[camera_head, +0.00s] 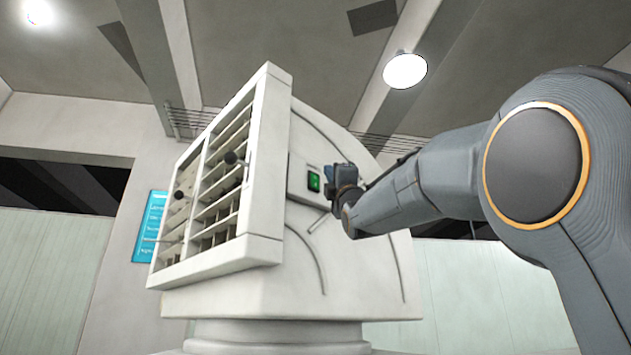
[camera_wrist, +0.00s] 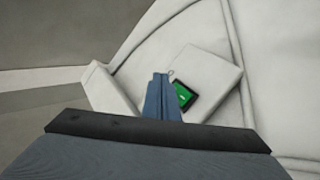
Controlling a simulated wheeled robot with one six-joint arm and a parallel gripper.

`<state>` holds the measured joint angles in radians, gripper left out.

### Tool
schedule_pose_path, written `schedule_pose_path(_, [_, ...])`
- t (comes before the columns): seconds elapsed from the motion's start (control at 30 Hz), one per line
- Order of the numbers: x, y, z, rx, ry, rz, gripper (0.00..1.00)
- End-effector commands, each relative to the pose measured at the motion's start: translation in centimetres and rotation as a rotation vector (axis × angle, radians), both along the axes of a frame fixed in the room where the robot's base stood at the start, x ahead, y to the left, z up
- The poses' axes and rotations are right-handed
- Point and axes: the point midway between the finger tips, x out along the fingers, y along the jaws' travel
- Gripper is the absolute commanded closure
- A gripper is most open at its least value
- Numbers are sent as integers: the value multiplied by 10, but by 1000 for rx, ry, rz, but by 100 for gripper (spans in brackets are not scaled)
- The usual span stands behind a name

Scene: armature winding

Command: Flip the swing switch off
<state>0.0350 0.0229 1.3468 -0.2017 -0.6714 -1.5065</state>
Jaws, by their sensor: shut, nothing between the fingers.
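The swing switch is a green lit rocker (camera_head: 314,181) in a dark frame on the side of a large white louvred fan housing (camera_head: 330,250). In the wrist view the green switch (camera_wrist: 184,95) sits on a raised pale plate (camera_wrist: 205,70), just right of my fingers. My gripper (camera_head: 335,180) is by the switch, at its right in the head view. In the wrist view my blue fingers (camera_wrist: 160,82) are together and empty. They partly cover the switch's left edge. I cannot tell whether the fingertips touch the plate or the switch.
The louvred front (camera_head: 215,185) of the fan has dark round knobs on it (camera_head: 231,158). A thin rod sticks out below the switch. A blue sign (camera_head: 150,226) hangs on the wall behind at left. Open space lies left of the fan.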

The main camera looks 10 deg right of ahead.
Motion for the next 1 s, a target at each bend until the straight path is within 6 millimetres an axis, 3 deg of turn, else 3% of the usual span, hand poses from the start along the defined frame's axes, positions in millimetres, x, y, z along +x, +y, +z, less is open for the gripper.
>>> schedule_pose_path(0.4, [-26, -16, -5, -1, 0, -1, 100])
schedule_pose_path(1.0, [-27, -16, -4, 0, 0, 0, 100])
